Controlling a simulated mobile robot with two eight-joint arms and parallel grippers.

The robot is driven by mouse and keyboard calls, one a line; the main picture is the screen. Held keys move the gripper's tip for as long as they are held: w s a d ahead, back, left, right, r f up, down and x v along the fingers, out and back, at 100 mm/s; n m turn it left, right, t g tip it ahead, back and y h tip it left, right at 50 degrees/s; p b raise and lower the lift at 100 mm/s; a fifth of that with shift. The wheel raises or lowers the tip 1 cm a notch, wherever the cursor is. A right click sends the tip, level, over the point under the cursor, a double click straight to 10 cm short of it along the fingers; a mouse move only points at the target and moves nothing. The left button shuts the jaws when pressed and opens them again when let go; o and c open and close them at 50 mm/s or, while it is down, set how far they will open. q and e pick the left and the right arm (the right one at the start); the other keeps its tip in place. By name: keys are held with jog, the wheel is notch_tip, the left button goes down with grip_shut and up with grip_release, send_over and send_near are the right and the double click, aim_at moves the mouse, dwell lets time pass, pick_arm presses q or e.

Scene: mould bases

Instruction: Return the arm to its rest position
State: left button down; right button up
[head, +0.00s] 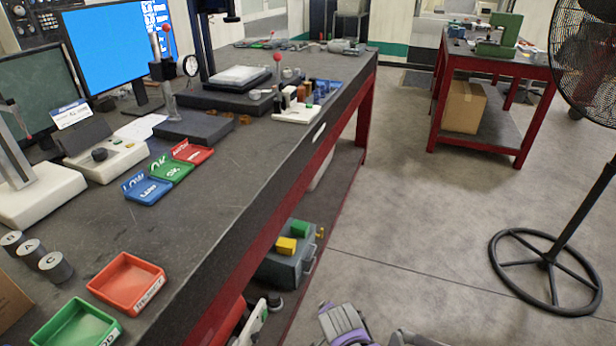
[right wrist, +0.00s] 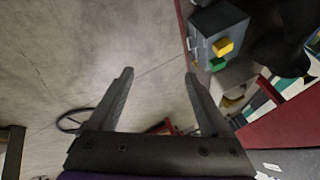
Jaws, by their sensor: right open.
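My right gripper (right wrist: 158,78) shows in the right wrist view with its two dark fingers spread apart. Nothing is between them; bare floor lies behind. It is beside the workbench (head: 240,190), over open floor. In the head view a purple and grey part of my own arm shows at the bottom edge, low beside the bench. My left gripper is in neither view.
On the bench are a red tray (head: 128,283), a green tray (head: 77,325) and grey cylinders. A grey toolbox (head: 283,268) sits on the lower shelf; it also shows in the right wrist view (right wrist: 212,38). A fan stand (head: 545,262) is right; floor between is clear.

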jog(key=s+d+r+n+g, duration=0.1)
jog(key=s+d+r+n, duration=0.2)
jog(key=s, duration=0.5)
jog(key=s+d+r+n, duration=0.1)
jog(key=s+d+n, duration=0.25)
jog(key=s, duration=0.35)
jog(key=s+d+r+n+g, duration=0.1)
jog(key=s+d+r+n, duration=0.2)
jog(key=s+d, duration=0.35)
pick_arm(q)
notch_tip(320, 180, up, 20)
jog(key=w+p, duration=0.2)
jog(key=p, duration=1.6)
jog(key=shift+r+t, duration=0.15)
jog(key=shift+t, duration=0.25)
pick_arm(e)
notch_tip(320, 180, up, 20)
jog(key=a+t, duration=0.1)
jog(key=a, duration=0.1)
jog(key=shift+w+f, duration=0.15)
jog(key=shift+w, duration=0.05)
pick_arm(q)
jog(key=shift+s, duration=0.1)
pick_arm(e)
jog(key=shift+d, duration=0.1)
